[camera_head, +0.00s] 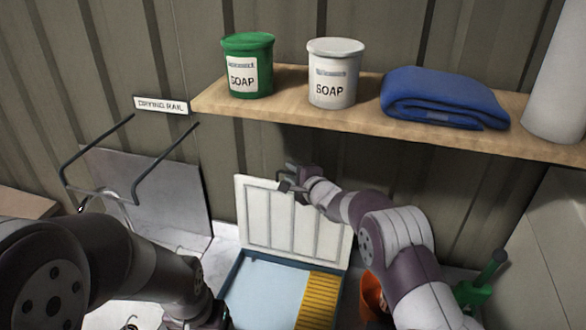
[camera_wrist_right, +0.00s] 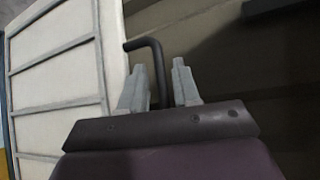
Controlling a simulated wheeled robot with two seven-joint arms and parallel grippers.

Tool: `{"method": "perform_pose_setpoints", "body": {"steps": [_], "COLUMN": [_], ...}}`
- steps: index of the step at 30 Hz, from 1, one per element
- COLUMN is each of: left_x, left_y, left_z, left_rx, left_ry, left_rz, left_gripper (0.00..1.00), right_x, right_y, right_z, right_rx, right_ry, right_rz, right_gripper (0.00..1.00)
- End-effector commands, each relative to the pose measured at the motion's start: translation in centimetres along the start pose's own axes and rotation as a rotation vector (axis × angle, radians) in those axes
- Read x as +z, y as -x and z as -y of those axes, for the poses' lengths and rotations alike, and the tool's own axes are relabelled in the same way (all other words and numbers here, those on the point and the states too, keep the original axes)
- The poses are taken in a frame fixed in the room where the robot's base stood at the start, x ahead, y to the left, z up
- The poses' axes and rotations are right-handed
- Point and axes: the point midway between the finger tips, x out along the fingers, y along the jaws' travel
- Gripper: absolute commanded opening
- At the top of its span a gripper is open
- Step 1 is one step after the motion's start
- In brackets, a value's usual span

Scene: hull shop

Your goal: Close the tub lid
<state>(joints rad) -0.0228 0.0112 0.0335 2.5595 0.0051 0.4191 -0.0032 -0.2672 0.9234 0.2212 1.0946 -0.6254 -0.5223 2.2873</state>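The tub (camera_head: 235,277) is blue and stands low at the bottom centre of the head view. Its white ribbed lid (camera_head: 262,225) stands open, upright at the tub's back edge; it also fills the left of the right wrist view (camera_wrist_right: 60,75). My right gripper (camera_head: 287,180) is at the lid's upper edge. In the wrist view its fingers (camera_wrist_right: 158,66) are apart, with a dark bent handle (camera_wrist_right: 157,62) by the lid's edge running between them. A gap shows on the handle's right side. My left gripper (camera_head: 208,316) is low, left of the tub, partly cut off; its fingers are unclear.
A wooden shelf (camera_head: 295,111) above holds a green soap tub (camera_head: 249,65), a white soap tub (camera_head: 334,72) and a blue towel (camera_head: 443,97). A drying rail (camera_head: 135,187) is at left. An orange container (camera_head: 371,295) and green object (camera_head: 480,287) are right of the tub.

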Motion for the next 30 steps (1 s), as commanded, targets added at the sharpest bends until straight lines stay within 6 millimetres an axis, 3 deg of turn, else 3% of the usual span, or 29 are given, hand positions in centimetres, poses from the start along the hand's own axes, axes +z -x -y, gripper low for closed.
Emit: {"method": "perform_pose_setpoints", "body": {"steps": [8,11,12,20,26,30], "left_x": [0.0,0.0,0.0,0.1,0.5,1.1], "left_y": [0.1,0.0,0.0,-0.3,-3.9,-8.7], "left_z": [0.0,0.0,0.0,0.0,0.0,0.0], "left_rx": [0.0,0.0,0.0,0.0,0.0,0.0], "left_ry": [0.0,0.0,0.0,0.0,0.0,0.0], "left_rz": [0.0,0.0,0.0,0.0,0.0,0.001], "left_gripper": [0.77,0.77,0.77,0.77,0.77,0.77], "right_x": [0.0,0.0,0.0,0.1,1.0,2.5], "right_y": [-0.1,-0.1,-0.1,-0.1,0.9,2.6], "right_z": [-0.1,0.0,0.0,-0.2,-1.5,-2.9], "right_rx": [0.0,0.0,0.0,-0.003,-0.042,-0.103], "right_ry": [-0.001,-0.001,0.0,0.002,0.036,0.091], "right_rz": [0.0,0.0,0.0,0.001,0.002,0.004], "right_gripper": [0.32,0.03,0.0,0.0,0.0,0.0]}}
